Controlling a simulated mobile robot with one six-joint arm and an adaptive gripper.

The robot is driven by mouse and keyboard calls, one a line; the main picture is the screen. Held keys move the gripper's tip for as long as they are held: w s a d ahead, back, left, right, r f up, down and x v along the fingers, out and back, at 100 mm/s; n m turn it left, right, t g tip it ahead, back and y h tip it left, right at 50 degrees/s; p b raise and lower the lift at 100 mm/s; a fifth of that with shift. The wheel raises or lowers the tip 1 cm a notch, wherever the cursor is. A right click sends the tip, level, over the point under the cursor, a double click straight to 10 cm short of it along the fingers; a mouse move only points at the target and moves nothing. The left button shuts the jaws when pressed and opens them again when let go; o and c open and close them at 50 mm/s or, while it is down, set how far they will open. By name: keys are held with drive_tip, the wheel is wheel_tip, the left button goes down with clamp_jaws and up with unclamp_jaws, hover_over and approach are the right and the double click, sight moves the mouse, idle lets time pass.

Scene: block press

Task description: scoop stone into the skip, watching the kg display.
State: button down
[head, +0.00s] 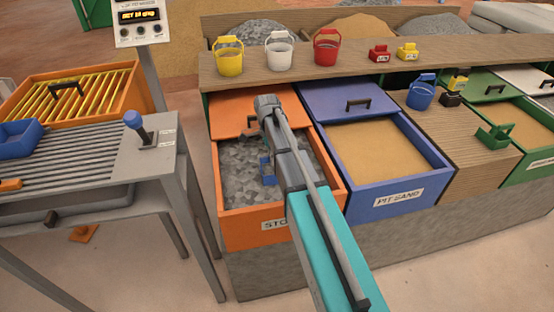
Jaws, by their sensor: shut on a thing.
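The stone bin (234,229) is an orange box, labelled with "STO" legible, holding grey broken stone (236,166). My arm reaches over it and covers its right part. My gripper (271,161) is mostly hidden behind my arm, low over the stone. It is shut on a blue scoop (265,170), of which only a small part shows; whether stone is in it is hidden. The display (139,15) on a grey post has lit orange text that seems to begin "SET"; its figure is hard to read. I cannot tell for sure which container is the skip; a blue tray (18,136) lies at far left.
A blue pit sand bin (384,207) adjoins the stone bin on the right. A green scoop (494,136) is farther right. Yellow (229,64), white (279,56) and red (326,54) buckets stand on the shelf behind. A slatted grey bench (75,150) with a blue-knobbed lever (139,127) stands left.

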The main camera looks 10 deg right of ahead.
drive_tip(key=w+f+t, duration=0.2)
drive_tip(key=t, duration=0.1)
drive_tip(key=shift+b, duration=0.4)
drive_tip(key=shift+s+f+t, duration=0.3)
drive_tip(key=shift+s+t, duration=0.5)
drive_tip(key=shift+t, duration=0.4)
drive_tip(key=shift+w+r+p, duration=0.15)
drive_tip(key=shift+r+p, duration=0.35)
drive_tip(key=shift+r, duration=0.25)
wheel_tip(320, 180, up, 20)
drive_tip(key=s+p, duration=0.2)
drive_tip(key=p, duration=1.7)
drive_tip(key=shift+f+p, duration=0.15)
drive_tip(key=shift+p, duration=0.2)
drive_tip(key=shift+s, duration=0.1)
